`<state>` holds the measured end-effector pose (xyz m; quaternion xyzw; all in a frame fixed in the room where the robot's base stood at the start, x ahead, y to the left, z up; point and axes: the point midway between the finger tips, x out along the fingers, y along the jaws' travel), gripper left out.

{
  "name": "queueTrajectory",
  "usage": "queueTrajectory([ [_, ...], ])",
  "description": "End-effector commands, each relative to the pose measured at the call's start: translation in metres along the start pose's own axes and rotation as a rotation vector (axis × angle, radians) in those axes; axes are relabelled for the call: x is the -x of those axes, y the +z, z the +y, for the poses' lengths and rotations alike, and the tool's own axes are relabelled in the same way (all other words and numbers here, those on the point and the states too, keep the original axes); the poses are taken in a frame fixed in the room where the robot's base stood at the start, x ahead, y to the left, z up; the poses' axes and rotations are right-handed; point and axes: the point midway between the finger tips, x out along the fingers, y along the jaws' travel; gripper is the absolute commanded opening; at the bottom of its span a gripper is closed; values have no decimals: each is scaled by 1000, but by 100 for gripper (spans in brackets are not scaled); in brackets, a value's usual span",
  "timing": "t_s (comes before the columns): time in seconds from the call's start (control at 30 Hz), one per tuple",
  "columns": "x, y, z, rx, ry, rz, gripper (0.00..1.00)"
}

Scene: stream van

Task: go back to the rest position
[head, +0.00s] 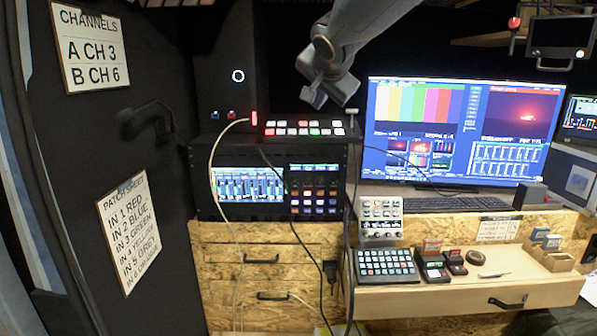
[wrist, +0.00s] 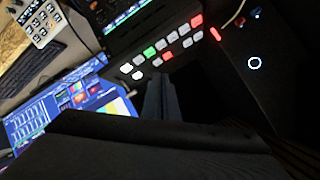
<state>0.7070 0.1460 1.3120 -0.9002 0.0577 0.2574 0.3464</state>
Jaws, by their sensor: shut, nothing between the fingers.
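My gripper (head: 317,99) hangs from the top centre of the head view, above the small switcher panel (head: 304,128) with its lit white, red and green buttons. In the wrist view the dark fingers of my gripper (wrist: 161,82) lie together with nothing between them. The switcher panel (wrist: 165,48) shows just beyond them, and the gripper looks apart from it.
A large monitor (head: 456,130) stands to the right of my arm. Cables, one white (head: 212,165), run down the front of the rack (head: 200,160).

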Motion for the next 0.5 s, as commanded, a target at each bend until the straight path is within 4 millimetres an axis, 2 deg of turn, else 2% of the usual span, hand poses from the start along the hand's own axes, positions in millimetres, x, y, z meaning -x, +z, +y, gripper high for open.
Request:
queueTrajectory([
  [0.03,0,0,0,0,0,0,0],
  [0.33,-9,20,50,72,83,-48,0],
  [0.5,-13,40,89,136,144,-98,0],
])
